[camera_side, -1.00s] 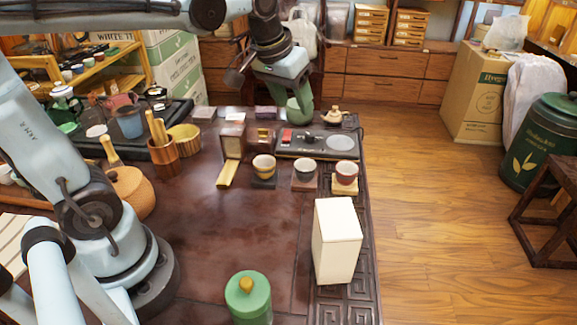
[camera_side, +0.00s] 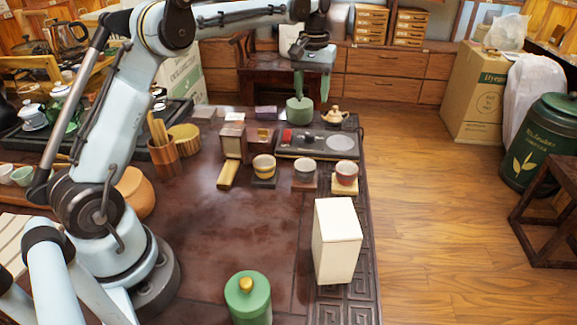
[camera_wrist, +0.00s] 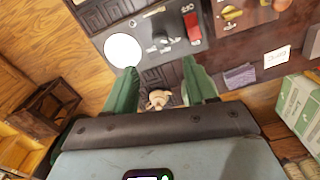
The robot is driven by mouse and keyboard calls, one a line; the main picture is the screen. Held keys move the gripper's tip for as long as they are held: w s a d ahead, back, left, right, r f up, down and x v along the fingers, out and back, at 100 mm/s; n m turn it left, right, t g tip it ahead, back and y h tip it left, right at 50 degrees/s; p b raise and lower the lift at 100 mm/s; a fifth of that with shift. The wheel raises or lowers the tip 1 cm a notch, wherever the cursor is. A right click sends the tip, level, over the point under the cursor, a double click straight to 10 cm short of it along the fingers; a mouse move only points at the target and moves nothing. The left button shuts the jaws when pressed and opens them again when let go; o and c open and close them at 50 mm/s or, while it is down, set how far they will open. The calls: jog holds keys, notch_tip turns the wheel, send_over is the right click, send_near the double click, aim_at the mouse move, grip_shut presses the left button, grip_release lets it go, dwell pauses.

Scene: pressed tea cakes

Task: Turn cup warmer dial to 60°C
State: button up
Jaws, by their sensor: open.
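The cup warmer (camera_side: 290,151) is a dark flat panel on the far right of the table, with a red switch (camera_side: 287,136), a small dark dial (camera_side: 309,138) and a pale round plate (camera_side: 340,143). In the wrist view the warmer (camera_wrist: 147,23) lies beyond my fingertips, with its dial (camera_wrist: 160,38) between the white plate (camera_wrist: 122,50) and red switch (camera_wrist: 192,25). Dial markings are too small to read. My gripper (camera_side: 312,97) is open and empty, green fingers pointing down, above and behind the warmer. Its fingers (camera_wrist: 159,68) also show in the wrist view, apart.
A small beige teapot (camera_side: 334,116) stands behind the warmer. It shows between my fingers in the wrist view (camera_wrist: 158,99). Three cups (camera_side: 305,167) on coasters stand in front. A white box (camera_side: 337,241) is nearer.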

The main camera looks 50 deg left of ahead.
aim_at(310, 134)
notch_tip(310, 134, down, 12)
jog(key=shift+r, duration=0.15)
dwell(0.3)
jog(key=shift+c, duration=0.3)
grip_shut()
